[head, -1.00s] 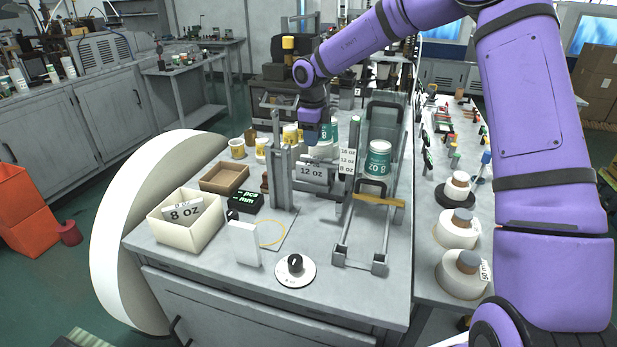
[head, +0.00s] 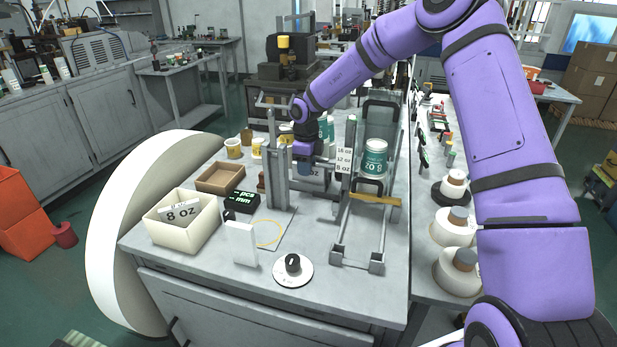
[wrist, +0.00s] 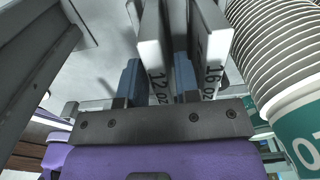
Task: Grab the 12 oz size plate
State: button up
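The 12 oz plate (wrist: 151,52) is a thin white plate with black lettering. In the wrist view it stands between the two blue fingers of my gripper (wrist: 156,88). The fingers look open around it, with some space beside the plate; any contact further down is hidden. In the head view my gripper (head: 303,160) is over the plate's holder, and the plate (head: 314,177) is partly covered by it. A similar 16 oz plate (wrist: 212,45) stands just right of the right finger in the wrist view.
A stack of cups (wrist: 272,45) rises close on the right in the wrist view; the green cups (head: 375,158) stand in a metal frame. Grey uprights (head: 272,160) flank my gripper on the left.

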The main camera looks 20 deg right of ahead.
jog(key=shift+f, duration=0.8)
grip_shut()
jog(key=shift+r, duration=0.1)
